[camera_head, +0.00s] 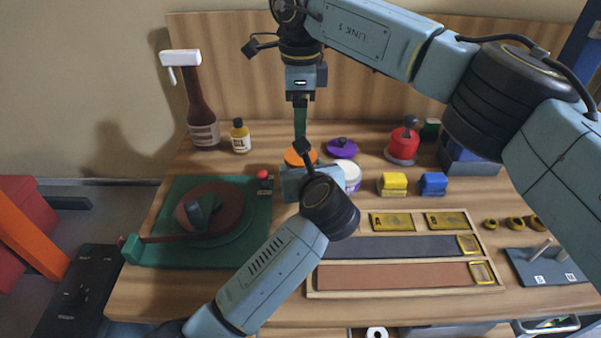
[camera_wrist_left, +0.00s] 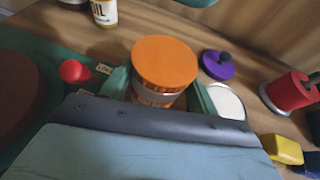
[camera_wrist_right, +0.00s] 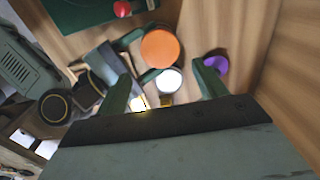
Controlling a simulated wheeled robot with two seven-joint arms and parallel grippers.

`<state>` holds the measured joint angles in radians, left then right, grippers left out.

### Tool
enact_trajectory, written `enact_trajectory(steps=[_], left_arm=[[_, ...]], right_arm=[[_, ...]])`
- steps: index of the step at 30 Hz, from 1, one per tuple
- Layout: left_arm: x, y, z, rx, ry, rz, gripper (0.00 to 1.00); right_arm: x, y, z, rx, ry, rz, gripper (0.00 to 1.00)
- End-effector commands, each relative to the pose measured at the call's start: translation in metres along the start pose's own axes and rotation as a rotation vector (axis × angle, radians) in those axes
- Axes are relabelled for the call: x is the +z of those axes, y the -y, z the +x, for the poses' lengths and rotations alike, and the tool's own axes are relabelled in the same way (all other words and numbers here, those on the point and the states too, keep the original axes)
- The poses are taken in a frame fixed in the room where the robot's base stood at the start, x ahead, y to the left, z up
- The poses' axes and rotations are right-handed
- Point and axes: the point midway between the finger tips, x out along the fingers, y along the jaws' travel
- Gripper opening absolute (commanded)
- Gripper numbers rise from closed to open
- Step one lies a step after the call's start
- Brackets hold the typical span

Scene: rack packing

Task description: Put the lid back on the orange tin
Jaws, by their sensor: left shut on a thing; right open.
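The orange tin (camera_wrist_left: 155,96) stands upright in the left wrist view, with a silver band below a flat orange top (camera_wrist_left: 165,62). The top looks level and seated, with no visible gap. My left gripper (camera_wrist_left: 160,92) is shut around the tin's sides. In the head view the orange top (camera_head: 299,154) shows behind my left gripper (camera_head: 302,168), which hides most of the tin. My right gripper (camera_head: 300,132) points down above the tin, open and empty. In the right wrist view the orange top (camera_wrist_right: 160,48) lies beyond the open fingers of that gripper (camera_wrist_right: 165,85).
A white round container (camera_head: 349,171) stands close right of the tin, with a purple knobbed lid (camera_head: 342,148) behind it. A red knobbed object (camera_head: 403,146), yellow block (camera_head: 394,182) and blue block (camera_head: 433,183) are farther right. A green turntable (camera_head: 170,250) is left.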

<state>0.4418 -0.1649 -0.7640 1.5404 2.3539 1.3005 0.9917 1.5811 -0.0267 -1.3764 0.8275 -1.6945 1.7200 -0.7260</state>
Motion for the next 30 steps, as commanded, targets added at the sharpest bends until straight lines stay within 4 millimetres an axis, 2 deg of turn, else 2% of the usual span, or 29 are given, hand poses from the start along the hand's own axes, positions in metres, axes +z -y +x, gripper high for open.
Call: enact_trajectory(steps=[5, 12, 18, 30], left_arm=[[0.000, 0.001, 0.000, -0.002, 0.001, 0.000, 0.00], [0.000, 0.001, 0.000, -0.001, 0.001, 0.000, 0.00], [0.000, 0.001, 0.000, -0.001, 0.001, 0.000, 0.00], [0.001, 0.000, 0.000, -0.001, 0.001, 0.000, 0.00]], right_arm=[[0.000, -0.001, 0.013, 0.003, -0.001, 0.000, 0.71], [0.000, -0.001, 0.051, 0.004, 0.000, 0.001, 0.71], [0.000, 0.000, 0.073, 0.002, 0.000, 0.001, 0.71], [0.000, 0.000, 0.080, 0.000, 0.000, 0.001, 0.71]])
